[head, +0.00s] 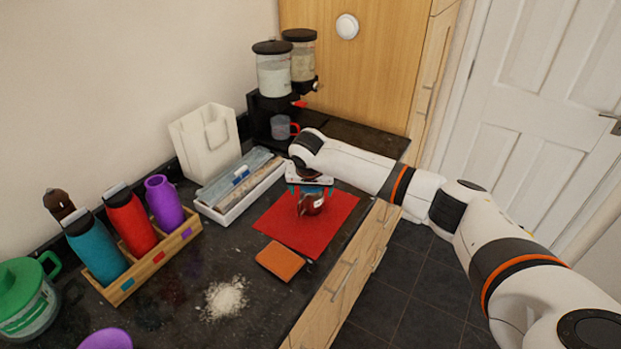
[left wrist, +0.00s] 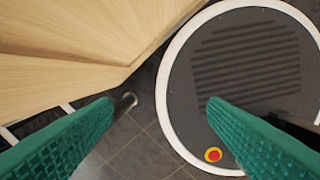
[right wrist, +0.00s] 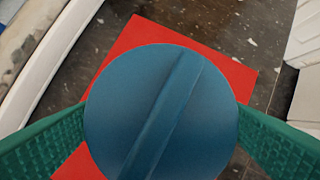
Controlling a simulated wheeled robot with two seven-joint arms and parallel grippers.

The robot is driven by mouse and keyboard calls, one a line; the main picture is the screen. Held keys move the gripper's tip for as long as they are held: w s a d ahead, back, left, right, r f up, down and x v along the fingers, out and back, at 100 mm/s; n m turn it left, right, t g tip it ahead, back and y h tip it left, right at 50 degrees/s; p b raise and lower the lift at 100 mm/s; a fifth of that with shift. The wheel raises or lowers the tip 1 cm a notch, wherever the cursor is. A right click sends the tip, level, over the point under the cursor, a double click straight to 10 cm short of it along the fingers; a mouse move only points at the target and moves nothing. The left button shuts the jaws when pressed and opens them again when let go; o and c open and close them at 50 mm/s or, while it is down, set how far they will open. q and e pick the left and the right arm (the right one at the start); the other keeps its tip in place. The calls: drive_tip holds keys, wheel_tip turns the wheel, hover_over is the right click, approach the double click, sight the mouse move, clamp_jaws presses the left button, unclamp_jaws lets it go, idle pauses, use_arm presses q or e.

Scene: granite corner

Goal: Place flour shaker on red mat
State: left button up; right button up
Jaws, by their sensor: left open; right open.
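The red mat (head: 340,212) lies flat on the dark counter, and it also shows in the right wrist view (right wrist: 150,35). A jar with a dark reddish-brown body, apparently the flour shaker (head: 312,204), appears upright on the mat. In the right wrist view its round blue lid (right wrist: 150,115) with a raised ridge fills the middle and hides its body. My right gripper (head: 311,190) is above the mat with its green fingers open on either side of the lid. My left gripper (left wrist: 160,105) is open and empty beside the wooden cabinet, above the floor.
A brown square (head: 280,261) lies by the mat's front corner, with spilled flour (head: 226,299) to its left. A white tray (head: 238,199), a wooden bottle rack (head: 152,274) and a dispenser stand (head: 262,118) line the wall side. The counter's front edge is close to the mat.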

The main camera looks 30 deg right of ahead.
drive_tip(key=b+v, duration=0.1)
drive_tip(key=v, duration=0.9)
drive_tip(key=shift+s+r, duration=0.2)
drive_tip(key=shift+r, duration=0.05)
